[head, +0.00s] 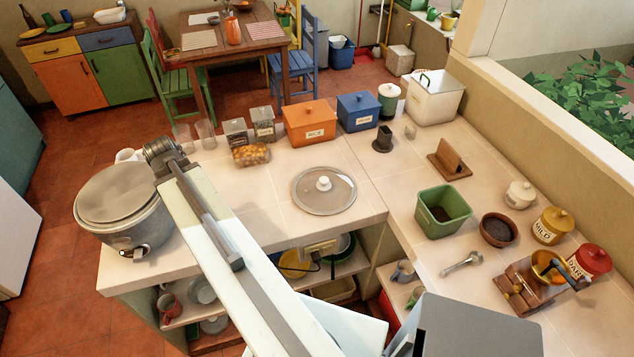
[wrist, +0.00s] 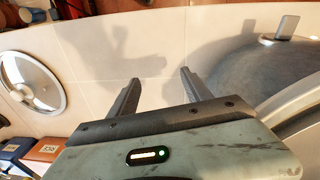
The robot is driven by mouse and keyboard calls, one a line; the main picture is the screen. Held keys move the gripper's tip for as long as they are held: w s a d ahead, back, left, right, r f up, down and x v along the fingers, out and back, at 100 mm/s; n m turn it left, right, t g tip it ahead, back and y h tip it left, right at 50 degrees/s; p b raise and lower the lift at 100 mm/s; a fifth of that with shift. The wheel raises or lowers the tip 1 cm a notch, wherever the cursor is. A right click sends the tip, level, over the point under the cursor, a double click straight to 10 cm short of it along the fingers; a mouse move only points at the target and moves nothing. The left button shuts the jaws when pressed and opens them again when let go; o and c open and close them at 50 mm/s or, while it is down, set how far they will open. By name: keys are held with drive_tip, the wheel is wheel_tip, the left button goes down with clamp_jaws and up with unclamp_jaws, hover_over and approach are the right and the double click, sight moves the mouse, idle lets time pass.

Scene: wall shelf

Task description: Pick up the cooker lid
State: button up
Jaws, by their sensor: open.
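A round lid (head: 338,200) with a grey rim and a white knob lies flat on the counter, right of my arm. It also shows at the left edge of the wrist view (wrist: 22,98). A large grey metal cooker (head: 140,236) stands at the counter's left end; in the wrist view its grey top (wrist: 262,70) fills the right side. My gripper (wrist: 160,79) is open and empty over bare counter beside the cooker. In the head view my gripper (head: 165,150) is at the cooker's right rim, its fingertips unclear.
Two glasses (head: 206,135), spice jars (head: 263,125), an orange rice box (head: 310,124) and a blue box (head: 358,112) line the counter's back edge. A green pot (head: 441,213) and several jars stand to the right. Counter around the white-knobbed lid is mostly clear.

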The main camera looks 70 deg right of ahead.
drive_tip(key=s+d+m, duration=0.5)
drive_tip(key=s+d, duration=0.4)
drive_tip(key=d, duration=0.6)
drive_tip(key=m+p, duration=0.1)
drive_tip(key=m, duration=0.5)
approach(324, 179)
drive_tip(key=shift+s+a+f+h, duration=0.3)
drive_tip(key=shift+f+h, duration=0.1)
drive_tip(key=shift+f, duration=0.1)
wheel_tip(324, 179, down, 3)
drive_tip(key=b, duration=0.2)
drive_tip(key=shift+w+d+r+b, duration=0.15)
drive_tip(key=shift+b, duration=0.15)
drive_tip(key=f+b, duration=0.2)
drive_tip(key=d+f+b, duration=0.1)
drive_tip(key=f+b, duration=0.2)
drive_tip(key=shift+f, duration=0.2)
drive_tip(key=shift+r, duration=0.2)
clamp_jaws()
